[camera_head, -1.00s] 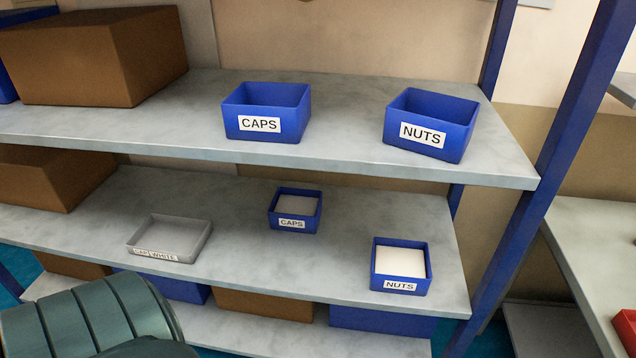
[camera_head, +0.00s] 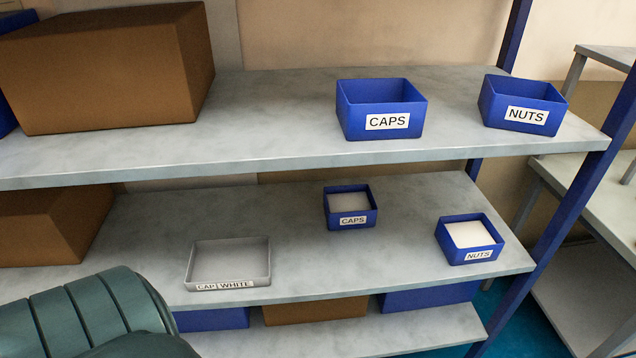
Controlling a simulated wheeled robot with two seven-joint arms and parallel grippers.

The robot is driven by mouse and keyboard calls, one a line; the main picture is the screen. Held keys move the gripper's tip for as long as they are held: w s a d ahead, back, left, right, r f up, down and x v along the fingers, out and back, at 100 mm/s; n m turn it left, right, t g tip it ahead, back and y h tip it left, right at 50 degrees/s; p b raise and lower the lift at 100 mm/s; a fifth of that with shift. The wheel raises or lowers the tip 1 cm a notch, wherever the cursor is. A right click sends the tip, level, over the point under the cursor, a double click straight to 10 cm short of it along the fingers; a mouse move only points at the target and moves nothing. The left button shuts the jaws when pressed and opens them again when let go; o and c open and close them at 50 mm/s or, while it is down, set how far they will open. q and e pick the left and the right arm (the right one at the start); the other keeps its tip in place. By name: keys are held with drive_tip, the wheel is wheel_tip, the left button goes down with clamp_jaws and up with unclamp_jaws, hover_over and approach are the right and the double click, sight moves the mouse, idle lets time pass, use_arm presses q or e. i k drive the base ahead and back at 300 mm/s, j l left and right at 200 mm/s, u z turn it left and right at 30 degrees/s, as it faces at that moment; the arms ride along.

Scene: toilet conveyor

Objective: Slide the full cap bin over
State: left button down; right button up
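A blue bin labelled CAPS (camera_head: 380,109) stands on the upper shelf, and I see no contents in it. A smaller blue bin labelled CAPS (camera_head: 350,208) stands on the middle shelf with a white surface inside it. A grey tray labelled CAP WHITE (camera_head: 229,265) sits left of it near the shelf's front edge and looks empty. Part of my arm shows at the lower left. Neither gripper is in view.
A blue NUTS bin (camera_head: 522,104) stands on the upper shelf (camera_head: 270,110), and a smaller white-filled NUTS bin (camera_head: 469,239) on the middle shelf (camera_head: 400,260). Brown boxes (camera_head: 105,70) fill the left. A blue post (camera_head: 585,205) bounds the right. Shelf between grey tray and small CAPS bin is clear.

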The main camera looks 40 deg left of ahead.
sight(351, 205)
drive_tip(key=k+j, duration=0.4)
drive_tip(key=j, duration=0.15)
drive_tip(key=k+j, duration=0.35)
drive_tip(key=j, duration=0.15)
